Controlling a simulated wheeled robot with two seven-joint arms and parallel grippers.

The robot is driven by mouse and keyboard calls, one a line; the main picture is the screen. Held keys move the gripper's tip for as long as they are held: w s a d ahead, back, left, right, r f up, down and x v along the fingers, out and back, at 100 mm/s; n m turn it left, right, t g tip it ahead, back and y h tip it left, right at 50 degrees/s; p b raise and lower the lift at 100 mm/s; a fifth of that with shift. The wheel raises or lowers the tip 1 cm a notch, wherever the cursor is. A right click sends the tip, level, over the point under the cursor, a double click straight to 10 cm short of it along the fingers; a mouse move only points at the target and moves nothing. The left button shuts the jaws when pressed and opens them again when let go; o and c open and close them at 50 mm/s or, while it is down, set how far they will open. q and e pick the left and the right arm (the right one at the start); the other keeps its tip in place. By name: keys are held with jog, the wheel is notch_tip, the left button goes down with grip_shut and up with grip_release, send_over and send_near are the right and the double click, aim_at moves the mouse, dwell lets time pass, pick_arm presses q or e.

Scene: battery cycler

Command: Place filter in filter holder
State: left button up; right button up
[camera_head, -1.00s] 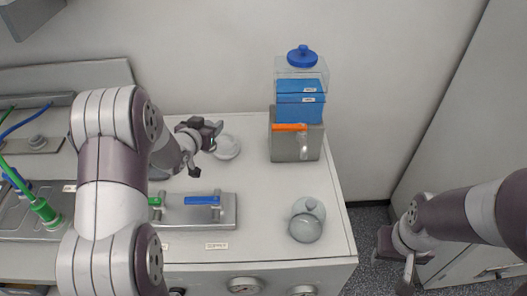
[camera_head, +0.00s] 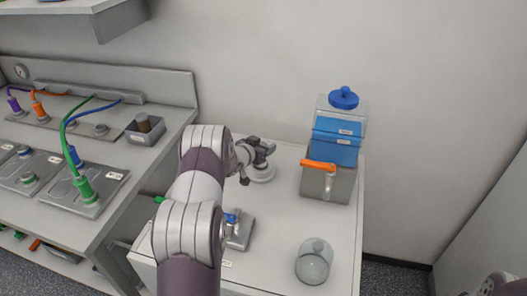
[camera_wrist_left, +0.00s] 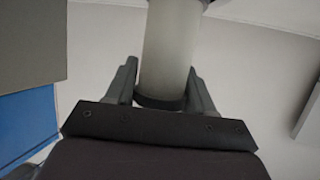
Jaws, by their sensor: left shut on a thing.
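My left gripper (camera_head: 254,165) is over the bench, in front of or above a round white dish-like part (camera_head: 263,174). In the left wrist view its two fingers (camera_wrist_left: 161,88) are shut on a pale, upright cylinder (camera_wrist_left: 168,50) with dark end bands, which looks like the filter. The top of the cylinder is cut off by the frame. In the head view the cylinder is not clear behind the gripper. I cannot tell for sure which part is the filter holder. My right gripper is out of view.
A blue tank (camera_head: 335,145) with an orange handle (camera_head: 319,165) stands right of my left gripper. A clear domed jar (camera_head: 313,262) sits near the bench's front right. At left, a grey box (camera_head: 146,136) holds a dark cylinder beside plates with cables. A plate with a blue handle lies partly behind my arm.

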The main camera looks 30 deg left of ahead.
pick_arm(q)
notch_tip(320, 180, down, 3)
jog(key=shift+a+r, duration=0.1)
jog(key=shift+r, duration=0.05)
